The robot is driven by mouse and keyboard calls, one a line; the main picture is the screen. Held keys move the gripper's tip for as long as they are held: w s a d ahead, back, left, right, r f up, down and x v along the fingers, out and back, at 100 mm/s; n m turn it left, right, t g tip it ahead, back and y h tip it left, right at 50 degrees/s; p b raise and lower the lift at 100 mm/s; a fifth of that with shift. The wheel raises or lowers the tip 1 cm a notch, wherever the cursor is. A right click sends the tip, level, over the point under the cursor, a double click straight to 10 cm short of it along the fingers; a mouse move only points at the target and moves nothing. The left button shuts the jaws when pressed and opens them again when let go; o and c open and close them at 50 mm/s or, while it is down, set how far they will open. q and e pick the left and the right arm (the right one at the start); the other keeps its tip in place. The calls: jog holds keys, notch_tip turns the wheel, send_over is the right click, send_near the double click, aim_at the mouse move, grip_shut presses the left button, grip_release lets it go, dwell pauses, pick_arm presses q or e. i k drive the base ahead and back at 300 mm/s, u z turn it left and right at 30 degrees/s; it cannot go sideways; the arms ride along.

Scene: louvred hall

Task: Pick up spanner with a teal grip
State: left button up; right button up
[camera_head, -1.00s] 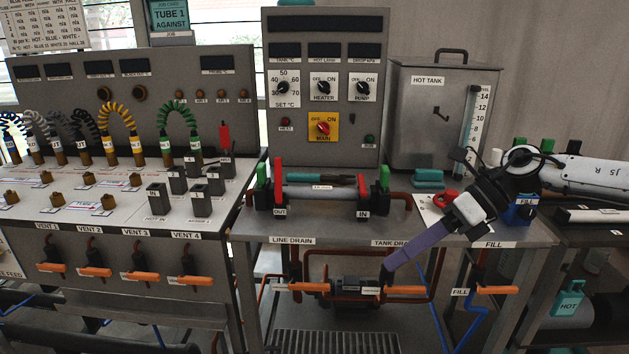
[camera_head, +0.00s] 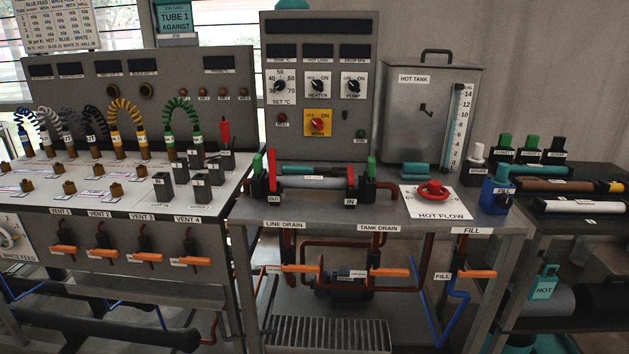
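A tool with a teal grip (camera_head: 298,170) and a darker remaining length lies on the middle bench, just behind the grey tube in its holder. It seems to be the spanner; its jaw is too small to make out. The grey tube (camera_head: 316,183) lies across in front of it, between the OUT and IN fittings. Neither of my grippers shows in the head view now.
Teal blocks (camera_head: 416,169) sit before the hot tank (camera_head: 431,110). Orange valve handles (camera_head: 388,272) stick out below the front edge.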

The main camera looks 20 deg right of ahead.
aim_at(286, 169)
jog(key=k, duration=0.25)
jog(key=z, duration=1.7)
jog(key=i, duration=1.05)
jog(key=u, duration=1.45)
